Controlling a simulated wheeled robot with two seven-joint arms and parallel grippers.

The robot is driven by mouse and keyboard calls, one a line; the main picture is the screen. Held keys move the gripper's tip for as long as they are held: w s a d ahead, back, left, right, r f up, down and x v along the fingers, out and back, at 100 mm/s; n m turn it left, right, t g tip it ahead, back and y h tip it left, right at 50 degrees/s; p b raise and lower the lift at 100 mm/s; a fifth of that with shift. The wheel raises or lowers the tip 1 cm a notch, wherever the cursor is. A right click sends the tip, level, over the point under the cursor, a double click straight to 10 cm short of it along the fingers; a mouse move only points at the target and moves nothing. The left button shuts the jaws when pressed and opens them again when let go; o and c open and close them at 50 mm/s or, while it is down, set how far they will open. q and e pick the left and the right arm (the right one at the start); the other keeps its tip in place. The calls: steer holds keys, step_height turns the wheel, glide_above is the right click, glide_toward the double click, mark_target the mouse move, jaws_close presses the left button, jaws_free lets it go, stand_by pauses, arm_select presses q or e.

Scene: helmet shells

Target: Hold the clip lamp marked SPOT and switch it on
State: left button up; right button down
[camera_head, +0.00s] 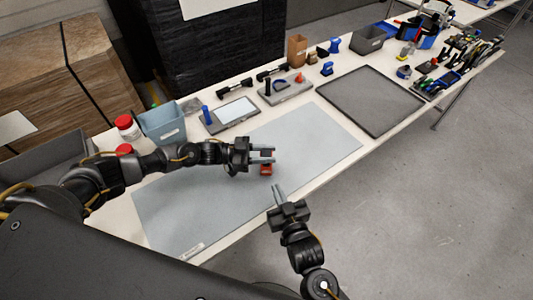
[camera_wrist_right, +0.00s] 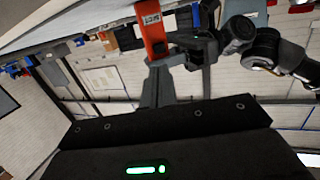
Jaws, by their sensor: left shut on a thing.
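A red clip lamp (camera_wrist_right: 152,27) with a pale label shows at the top of the right wrist view; I cannot read the label for sure. In the head view the lamp (camera_head: 266,170) is a small red shape with a dark part, above the grey mat. My left gripper (camera_head: 263,153) is shut on it, with one finger on each side of the dark part. My right gripper (camera_head: 278,191) is below and right of the lamp, apart from it, fingers pointing up toward it. Its fingers (camera_wrist_right: 157,85) look close together. The switch and whether the lamp is lit cannot be made out.
The grey mat (camera_head: 190,210) is otherwise clear. Behind it stand a blue-grey bin (camera_head: 163,124), red-lidded jars (camera_head: 127,127) and a small board (camera_head: 229,112). An empty dark tray (camera_head: 370,100) lies to the right. Tools crowd the table's far right end.

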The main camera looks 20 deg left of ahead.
steer(key=shift+w+d+r, duration=0.1)
steer(key=shift+w+d, duration=0.45)
steer(key=shift+w, duration=0.15)
steer(key=shift+w+d, duration=0.15)
steer(key=shift+w, duration=0.25)
steer(key=shift+m+g+y, duration=0.3)
steer(key=shift+g+y, duration=0.2)
steer(key=shift+y, duration=0.1)
steer(key=shift+s+a+g+y, duration=0.1)
steer(key=shift+a+g+y, duration=0.2)
steer(key=shift+g+y, duration=0.1)
steer(key=s+g+y, duration=0.1)
steer(key=s+a+g+y, duration=0.1)
steer(key=s, duration=0.1)
steer(key=s+a+f+m+g, duration=0.1)
steer(key=g, duration=0.1)
steer(key=shift+s+a+y, duration=0.15)
steer(key=shift+s+y, duration=0.1)
steer(key=shift+y, duration=0.15)
steer(key=shift+s+a, duration=0.1)
steer(key=shift+s, duration=0.1)
steer(key=shift+w+a, duration=0.4)
steer(key=shift+w, duration=1)
steer(key=shift+w+a, duration=0.4)
steer(key=shift+w, duration=1.05)
steer(key=shift+w+a, duration=0.4)
steer(key=shift+w, duration=1)
steer(key=shift+w, duration=0.15)
